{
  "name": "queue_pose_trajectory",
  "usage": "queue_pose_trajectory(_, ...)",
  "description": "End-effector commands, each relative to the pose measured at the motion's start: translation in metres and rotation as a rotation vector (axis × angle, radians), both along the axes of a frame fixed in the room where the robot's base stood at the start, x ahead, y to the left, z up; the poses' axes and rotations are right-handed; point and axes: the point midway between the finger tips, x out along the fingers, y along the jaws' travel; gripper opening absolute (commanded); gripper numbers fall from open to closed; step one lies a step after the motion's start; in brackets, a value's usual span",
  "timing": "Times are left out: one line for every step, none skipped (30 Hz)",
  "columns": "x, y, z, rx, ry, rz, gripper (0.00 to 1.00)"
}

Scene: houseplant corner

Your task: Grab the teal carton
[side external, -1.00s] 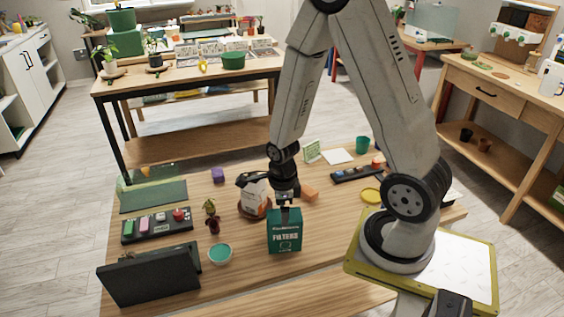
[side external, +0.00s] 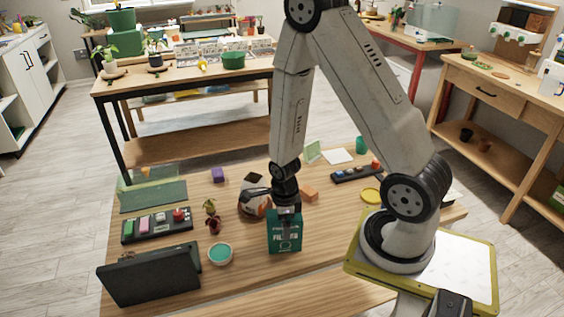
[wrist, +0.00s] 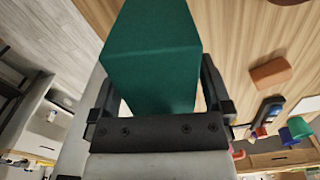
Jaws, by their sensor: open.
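The teal carton (side external: 284,236) stands upright on the wooden table near its front edge, with "FILTERS" printed on its face. In the wrist view the carton (wrist: 155,55) fills the space between the two jaws. My gripper (side external: 286,214) is down at the carton's top with its fingers around the upper part. In the wrist view my gripper (wrist: 162,95) is open, one finger on each side of the carton; a gap shows at least on the left side. The lower part of the carton is out of the wrist view.
A white and brown bag (side external: 254,190) stands just behind the carton. A teal bowl (side external: 220,253) and a small red plant (side external: 215,225) are to the left. An orange block (side external: 310,194) lies behind right. A black screen (side external: 150,274) stands at front left.

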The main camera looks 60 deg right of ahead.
Motion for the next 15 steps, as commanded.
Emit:
queue_pose_trajectory(-0.0003, 0.0001, -0.0040, 0.000, 0.001, 0.000, 1.00)
queue_pose_trajectory(-0.0003, 0.0001, -0.0057, 0.000, 0.001, 0.000, 1.00)
queue_pose_trajectory(-0.0003, 0.0001, -0.0076, 0.000, 0.001, 0.000, 1.00)
queue_pose_trajectory(-0.0003, 0.0001, -0.0088, 0.000, 0.001, 0.000, 1.00)
queue_pose_trajectory(-0.0005, 0.0002, -0.0099, 0.000, 0.001, 0.000, 1.00)
queue_pose_trajectory(-0.0005, 0.0002, -0.0110, 0.000, 0.001, 0.000, 1.00)
queue_pose_trajectory(-0.0005, 0.0002, -0.0115, 0.000, 0.001, 0.000, 1.00)
queue_pose_trajectory(-0.0003, 0.0001, -0.0118, 0.000, 0.000, 0.000, 1.00)
queue_pose_trajectory(-0.0002, 0.0002, -0.0120, 0.000, 0.000, 0.000, 1.00)
queue_pose_trajectory(-0.0002, 0.0001, -0.0121, 0.000, 0.000, 0.000, 1.00)
queue_pose_trajectory(-0.0002, 0.0001, -0.0120, 0.000, 0.000, 0.000, 1.00)
queue_pose_trajectory(-0.0002, 0.0001, -0.0120, 0.000, 0.000, 0.000, 1.00)
queue_pose_trajectory(-0.0002, 0.0001, -0.0119, 0.000, 0.000, 0.000, 1.00)
queue_pose_trajectory(-0.0002, 0.0001, -0.0119, 0.000, 0.000, 0.000, 1.00)
queue_pose_trajectory(-0.0001, 0.0002, -0.0119, 0.000, 0.000, 0.000, 1.00)
